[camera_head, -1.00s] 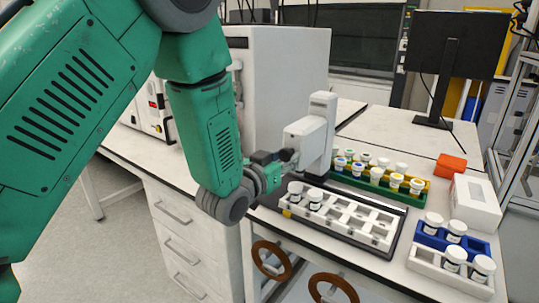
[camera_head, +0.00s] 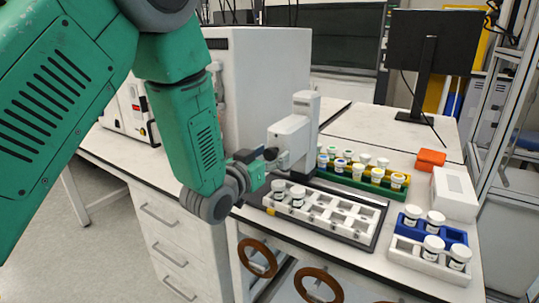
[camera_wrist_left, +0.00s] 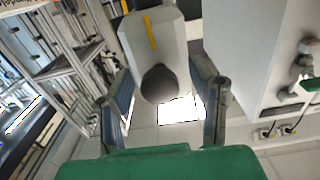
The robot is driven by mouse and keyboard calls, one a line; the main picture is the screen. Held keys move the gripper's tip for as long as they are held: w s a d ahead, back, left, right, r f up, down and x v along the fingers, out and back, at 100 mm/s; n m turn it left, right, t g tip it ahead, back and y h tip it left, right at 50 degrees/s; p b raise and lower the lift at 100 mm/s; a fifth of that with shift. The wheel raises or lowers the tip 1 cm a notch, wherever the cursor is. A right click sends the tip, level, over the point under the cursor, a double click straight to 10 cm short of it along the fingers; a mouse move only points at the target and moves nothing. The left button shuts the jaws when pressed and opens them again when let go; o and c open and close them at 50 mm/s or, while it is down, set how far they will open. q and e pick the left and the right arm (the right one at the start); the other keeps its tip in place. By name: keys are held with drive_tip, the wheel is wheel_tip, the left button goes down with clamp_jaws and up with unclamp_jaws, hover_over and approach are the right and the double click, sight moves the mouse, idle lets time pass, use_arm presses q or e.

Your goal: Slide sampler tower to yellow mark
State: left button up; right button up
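The sampler tower (camera_head: 304,125) is a pale grey upright column with a block-shaped head, standing at the back of a dark rail behind a white rack. A dark round knob (camera_wrist_left: 160,83) sticks out of its head towards my left gripper. A yellow stripe (camera_wrist_left: 150,33) shows on the head in the left wrist view. My left gripper (camera_head: 258,163) is at the knob; in the wrist view its two fingers (camera_wrist_left: 167,108) stand apart on either side, with gaps visible. A small yellow mark (camera_head: 271,211) is at the rail's front left end. My right gripper is out of view.
The white rack (camera_head: 325,212) holds a few vials at its left end. Green (camera_head: 365,186) and blue (camera_head: 430,230) racks with vials, an orange box (camera_head: 431,158) and a white box (camera_head: 454,192) stand to the right. A large grey cabinet (camera_head: 262,90) stands behind my arm.

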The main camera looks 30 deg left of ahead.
use_arm(q)
drive_tip(key=shift+s, duration=0.35)
drive_tip(key=s, duration=0.6)
drive_tip(key=shift+s+a, duration=0.3)
drive_tip(key=shift+a, duration=0.05)
drive_tip(key=shift+f, duration=0.1)
